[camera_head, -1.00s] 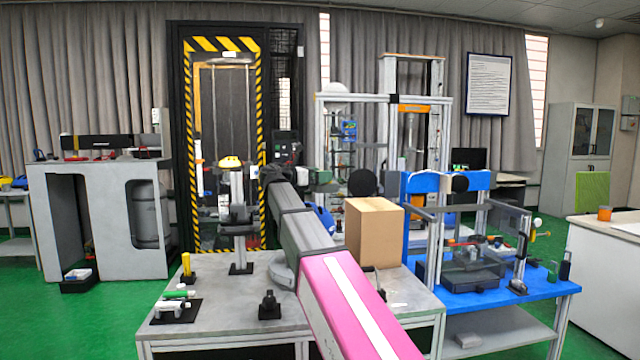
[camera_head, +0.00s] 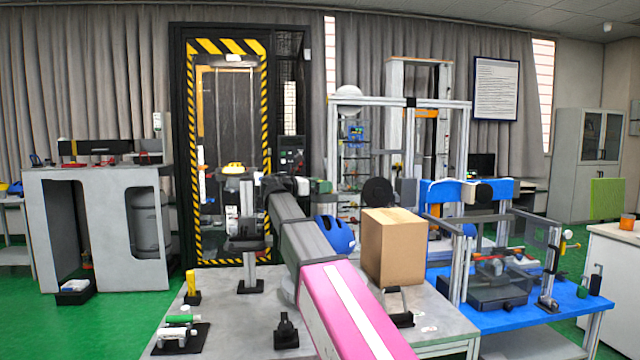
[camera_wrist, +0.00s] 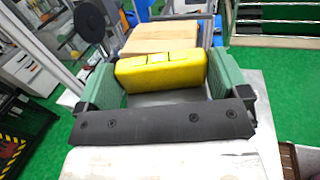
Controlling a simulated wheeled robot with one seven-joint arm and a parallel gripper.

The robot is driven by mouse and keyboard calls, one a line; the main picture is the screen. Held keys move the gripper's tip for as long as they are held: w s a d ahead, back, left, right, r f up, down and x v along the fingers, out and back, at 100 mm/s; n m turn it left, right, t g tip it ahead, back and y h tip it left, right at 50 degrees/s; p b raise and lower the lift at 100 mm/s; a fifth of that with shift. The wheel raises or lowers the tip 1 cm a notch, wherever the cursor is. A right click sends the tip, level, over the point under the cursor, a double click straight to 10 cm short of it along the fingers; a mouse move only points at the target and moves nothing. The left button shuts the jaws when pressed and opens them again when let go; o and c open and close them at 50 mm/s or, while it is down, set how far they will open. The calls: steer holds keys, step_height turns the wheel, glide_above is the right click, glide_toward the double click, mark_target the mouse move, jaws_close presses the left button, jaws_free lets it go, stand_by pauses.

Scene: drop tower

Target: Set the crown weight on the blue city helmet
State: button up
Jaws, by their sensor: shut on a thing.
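My gripper (camera_wrist: 161,72) is shut on a yellow block, which I take to be the crown weight (camera_wrist: 158,69). The block sits between the two green finger pads in the wrist view. In the head view the arm's end shows near the top of the arm, and I cannot make out the block there. The blue city helmet (camera_head: 336,234) rests just behind my arm and left of the cardboard box, partly hidden by the arm. I cannot see the helmet in the wrist view. The held block is apart from the helmet in the head view.
The cardboard box (camera_head: 393,246) stands right of the helmet; its top shows beyond the weight in the wrist view (camera_wrist: 162,38). A grey post stand (camera_head: 249,235) is left of my arm. A blue bench (camera_head: 545,312) with a rig stands right. The striped drop tower (camera_head: 264,105) is behind.

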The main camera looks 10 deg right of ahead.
mark_target(312, 198)
steer(key=shift+f, duration=2.25)
steer(key=shift+f, duration=0.6)
steer(key=o, duration=1.3)
steer(key=shift+f, duration=0.1)
steer(key=shift+c, duration=0.2)
steer(key=v, duration=1.1)
steer(key=shift+s, duration=0.1)
